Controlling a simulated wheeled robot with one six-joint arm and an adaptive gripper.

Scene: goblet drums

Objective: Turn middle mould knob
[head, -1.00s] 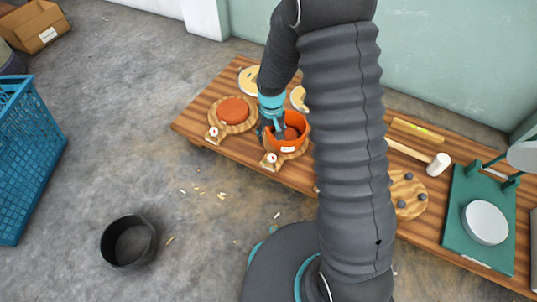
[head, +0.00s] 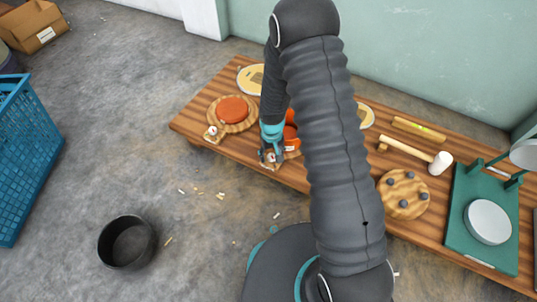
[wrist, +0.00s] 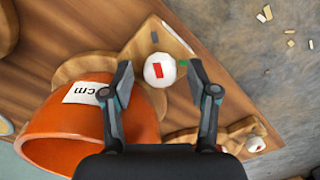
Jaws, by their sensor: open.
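The middle mould knob (wrist: 160,70) is a white round knob with a red mark, on a small wooden block at the front of the middle mould. A green mark shows beside it. In the wrist view it sits between the two open fingers of my gripper (wrist: 160,80), with a gap on each side. The orange middle mould (wrist: 75,125) with a white "cm" label stands left of the fingers. In the head view my gripper (head: 271,153) is over the knob and hides most of it; my arm covers part of the orange mould (head: 291,138).
The left mould (head: 233,109) with its own knob (head: 212,131) stands to the left. A mallet (head: 438,163), a round peg board (head: 403,194) and a green press (head: 484,222) are at the right. A black bucket (head: 128,242) stands on the floor.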

